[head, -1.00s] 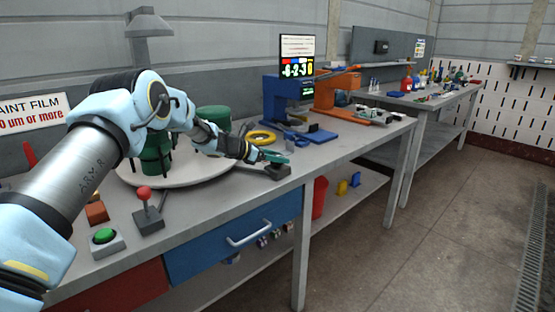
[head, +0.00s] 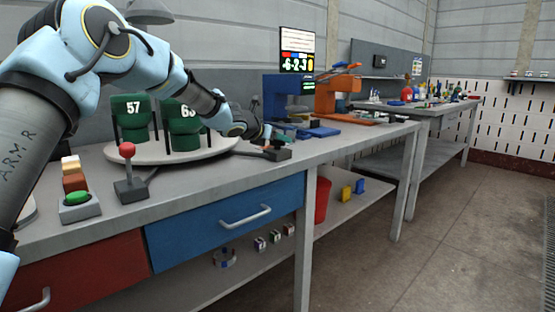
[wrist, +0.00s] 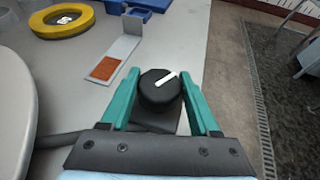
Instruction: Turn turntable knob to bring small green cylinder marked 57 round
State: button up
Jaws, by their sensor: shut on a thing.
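The green cylinder marked 57 (head: 132,118) stands upright between dark posts at the left of the round pale turntable (head: 128,153). A second green cylinder (head: 184,128), its number starting with 6, stands to its right, partly covered by my arm. The knob (wrist: 157,95) is black and round with a white pointer line, on a dark box (head: 279,154) at the bench's front edge, right of the turntable. My gripper (wrist: 160,74) has its two teal fingers on either side of the knob, shut on it. It also shows in the head view (head: 268,138).
In the wrist view, a yellow ring (wrist: 62,20) and a metal bracket with an orange patch (wrist: 106,67) lie left of the knob. The floor is clear at right.

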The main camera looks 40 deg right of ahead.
jog(key=f+n+t+b, duration=0.1)
jog(key=b, duration=0.2)
jog(key=shift+s, duration=0.15)
jog(key=n+t+y+b, duration=0.1)
jog(key=t+b, duration=0.1)
jog(key=b, duration=0.3)
jog(key=shift+n, duration=0.4)
jog(key=n+t+b, duration=0.1)
jog(key=b, duration=0.1)
jog(key=n+t+y+b, duration=0.1)
jog(key=b, duration=0.1)
jog(key=shift+r+n+t+y, duration=0.2)
jog(key=shift+n+t+y, duration=0.1)
jog(key=shift+t, duration=0.1)
jog(key=shift+d+r+n+t+y+b, duration=0.15)
jog(key=shift+n+t+y+b, duration=0.25)
jog(key=shift+n+t+y, duration=0.45)
jog(key=shift+r+n+t+y+p, duration=0.2)
jog(key=shift+n+t+y+p, duration=0.3)
jog(key=shift+n+y, duration=0.3)
jog(key=shift+n+t+y+p, duration=0.45)
jog(key=shift+n+y+p, duration=0.4)
jog(key=shift+n, duration=0.1)
jog(key=shift+f+n+t+y+p, duration=0.1)
jog(key=shift+n+t+y+p, duration=0.2)
jog(key=shift+n+y+p, duration=0.35)
jog(key=shift+f, duration=0.1)
